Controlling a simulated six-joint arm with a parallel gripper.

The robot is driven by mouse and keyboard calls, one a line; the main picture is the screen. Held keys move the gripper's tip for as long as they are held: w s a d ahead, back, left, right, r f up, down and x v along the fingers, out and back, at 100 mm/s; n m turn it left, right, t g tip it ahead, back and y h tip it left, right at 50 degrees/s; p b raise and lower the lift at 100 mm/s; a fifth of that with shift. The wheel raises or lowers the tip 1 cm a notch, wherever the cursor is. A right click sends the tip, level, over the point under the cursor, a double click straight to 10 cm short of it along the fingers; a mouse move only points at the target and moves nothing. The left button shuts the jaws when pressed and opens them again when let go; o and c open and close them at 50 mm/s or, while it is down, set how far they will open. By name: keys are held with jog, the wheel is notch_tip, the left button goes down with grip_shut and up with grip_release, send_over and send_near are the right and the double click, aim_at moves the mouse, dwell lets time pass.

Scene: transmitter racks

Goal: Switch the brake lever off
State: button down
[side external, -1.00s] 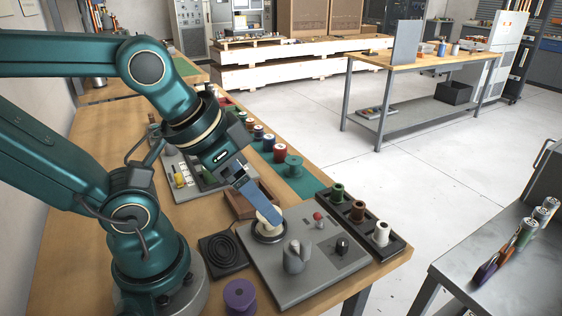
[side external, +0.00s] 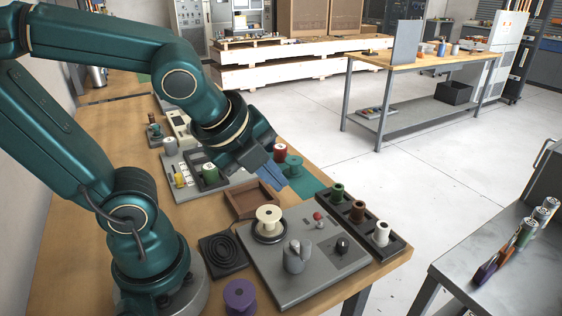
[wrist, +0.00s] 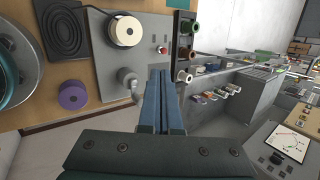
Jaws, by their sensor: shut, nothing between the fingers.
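A grey control panel (side external: 312,283) lies on the bench, with a stubby grey cylinder topped by a lever-like piece (side external: 296,257); this cylinder also shows in the wrist view (wrist: 128,76). A small black knob (side external: 342,245) and a red button (side external: 318,216) are on the same panel. I cannot tell for sure which control is the brake lever. A cream spool (side external: 268,217) stands upright on the panel's round seat. My gripper (side external: 281,184) is shut and empty, above and behind the panel, apart from all of these. In the wrist view its blue fingers (wrist: 160,75) hide part of the panel.
A black rack (side external: 395,251) with green, brown and white spools lies along the panel's right. An empty wooden tray (side external: 238,212) sits behind it. A black coiled pad (side external: 222,252) and purple spool (side external: 239,295) are on the left. Open air lies above the panel.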

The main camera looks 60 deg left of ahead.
jog(key=f+m, duration=0.1)
jog(key=m, duration=0.2)
jog(key=w+d+f+m, duration=0.1)
jog(key=m, duration=0.3)
jog(key=w+d+f+m, duration=0.1)
jog(key=m, duration=0.2)
jog(key=shift+w+f+g, duration=0.1)
jog(key=shift+f+g, duration=0.15)
jog(key=shift+g, duration=0.15)
send_near(317, 235)
jog(key=shift+w+a+x, duration=0.15)
jog(key=shift+x, duration=1.05)
jog(key=shift+w+a+x, duration=0.1)
jog(key=shift+a+x, duration=0.05)
jog(key=shift+x, duration=1.05)
jog(key=shift+w+r, duration=0.75)
jog(key=shift+w, duration=0.25)
jog(key=shift+r, duration=0.1)
